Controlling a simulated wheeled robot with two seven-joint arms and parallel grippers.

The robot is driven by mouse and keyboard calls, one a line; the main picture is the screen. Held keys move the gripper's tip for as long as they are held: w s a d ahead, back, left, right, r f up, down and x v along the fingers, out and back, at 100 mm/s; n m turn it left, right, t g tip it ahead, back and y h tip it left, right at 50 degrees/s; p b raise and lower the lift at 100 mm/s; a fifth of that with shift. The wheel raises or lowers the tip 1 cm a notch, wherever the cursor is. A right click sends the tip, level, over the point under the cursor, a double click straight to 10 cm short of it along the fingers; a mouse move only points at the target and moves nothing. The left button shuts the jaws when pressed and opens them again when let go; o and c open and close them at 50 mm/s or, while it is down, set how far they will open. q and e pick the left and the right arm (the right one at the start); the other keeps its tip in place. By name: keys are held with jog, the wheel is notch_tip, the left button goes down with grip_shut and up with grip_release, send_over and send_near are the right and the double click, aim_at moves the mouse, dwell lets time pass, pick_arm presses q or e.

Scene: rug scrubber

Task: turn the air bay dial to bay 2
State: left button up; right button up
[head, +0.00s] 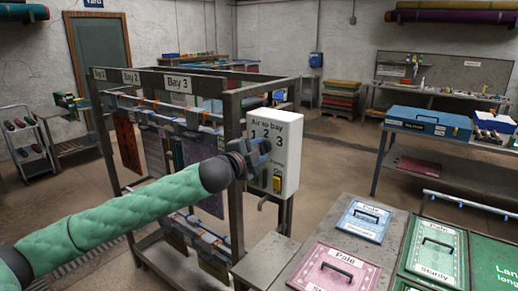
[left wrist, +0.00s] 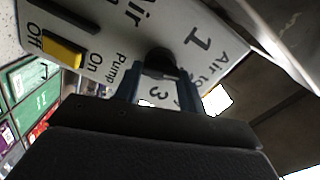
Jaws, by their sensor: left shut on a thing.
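The air control box (head: 291,140) is a white panel on the rack's right post, marked "Air to bay 1 2 3". In the head view my left gripper (head: 258,152) is at its face and covers the dial. In the left wrist view the dark round dial (left wrist: 160,60) sits between the two blue fingers of my left gripper (left wrist: 160,80), which is shut on it. The numbers 1 and 3 show beside the dial; the 2 is hidden there but shows in the head view. I cannot tell which number the dial points to. My right gripper is not in view.
A yellow pump switch (left wrist: 62,52), marked Off and On, is on the same panel, also in the head view (head: 277,184). The rack (head: 237,200) with hanging rugs stands left of the box.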

pick_arm(q)
jog(key=shift+m, duration=0.8)
jog(key=shift+f+m+p, duration=0.1)
jog(key=shift+m+p, duration=0.2)
jog(key=shift+m, duration=0.5)
jog(key=o, duration=0.9)
jog(key=shift+c, duration=0.2)
jog(key=shift+o, duration=0.6)
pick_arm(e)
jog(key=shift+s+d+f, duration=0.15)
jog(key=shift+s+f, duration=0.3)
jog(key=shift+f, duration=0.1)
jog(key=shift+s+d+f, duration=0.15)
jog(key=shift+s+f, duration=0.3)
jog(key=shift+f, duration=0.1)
